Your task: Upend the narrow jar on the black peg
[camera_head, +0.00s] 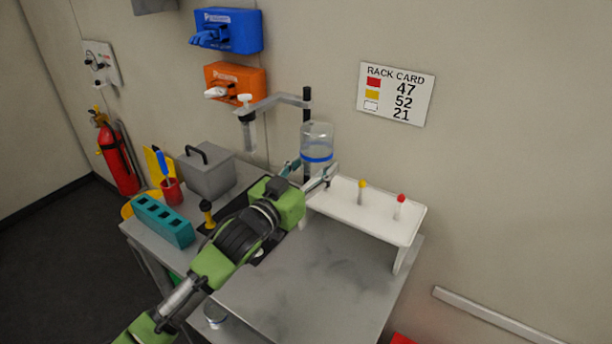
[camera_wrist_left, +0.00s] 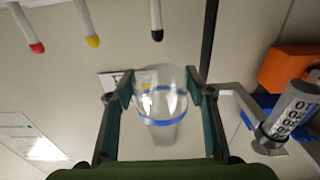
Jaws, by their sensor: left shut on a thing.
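My left gripper (camera_head: 309,172) is shut on a clear jar with a blue band (camera_head: 317,143), held up at the back left end of the white rack (camera_head: 335,208). In the left wrist view the jar (camera_wrist_left: 160,105) sits between the fingers of my left gripper (camera_wrist_left: 163,100). I cannot tell which end its mouth is. The black peg (camera_wrist_left: 156,20) shows in the left wrist view beside the yellow peg (camera_wrist_left: 91,25) and red peg (camera_wrist_left: 32,30), apart from the jar. My right gripper is not in view.
A black post (camera_head: 307,105) with a clamp arm stands close behind the jar. Another clear vessel (camera_head: 215,314) stands at the table's front left, partly hidden by my arm. A teal block (camera_head: 163,220) and grey box (camera_head: 207,175) are at left.

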